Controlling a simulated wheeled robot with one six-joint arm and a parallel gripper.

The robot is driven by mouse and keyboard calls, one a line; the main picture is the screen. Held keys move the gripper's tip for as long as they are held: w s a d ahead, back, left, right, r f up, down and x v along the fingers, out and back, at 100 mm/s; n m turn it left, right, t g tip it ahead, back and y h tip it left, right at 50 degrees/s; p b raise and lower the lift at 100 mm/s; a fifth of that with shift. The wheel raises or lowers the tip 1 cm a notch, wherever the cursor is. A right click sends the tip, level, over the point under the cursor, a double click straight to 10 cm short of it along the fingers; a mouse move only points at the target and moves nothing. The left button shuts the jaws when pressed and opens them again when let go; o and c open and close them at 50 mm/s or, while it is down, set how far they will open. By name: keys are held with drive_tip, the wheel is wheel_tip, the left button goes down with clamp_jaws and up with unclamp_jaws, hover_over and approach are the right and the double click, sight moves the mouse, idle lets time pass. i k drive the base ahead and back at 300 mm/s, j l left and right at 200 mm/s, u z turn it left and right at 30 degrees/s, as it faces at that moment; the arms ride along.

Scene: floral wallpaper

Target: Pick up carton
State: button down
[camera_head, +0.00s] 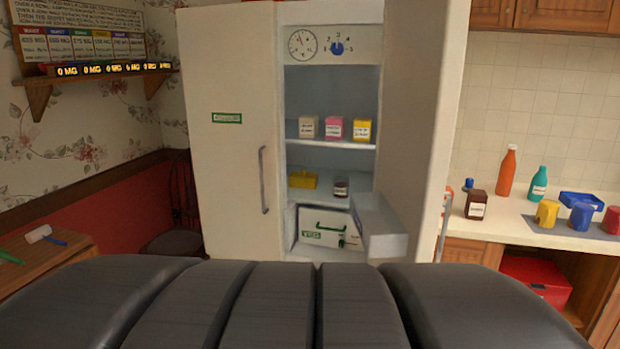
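Three small cartons stand side by side on a shelf inside the open fridge. One is beige (308,127), one pink (334,129) and one yellow (361,130), each with a white label too small to read. I cannot tell which carton the task names. The fridge shelf (300,141) under them is white. My gripper is not in view.
The right fridge door (425,130) stands open; the left door (230,130) is shut. A lower shelf holds a yellow block (302,180) and a dark jar (341,187). A counter (510,222) with bottles and cups is at right, a wooden table (50,258) at left.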

sight(475, 207)
drive_tip(key=z, duration=1.15)
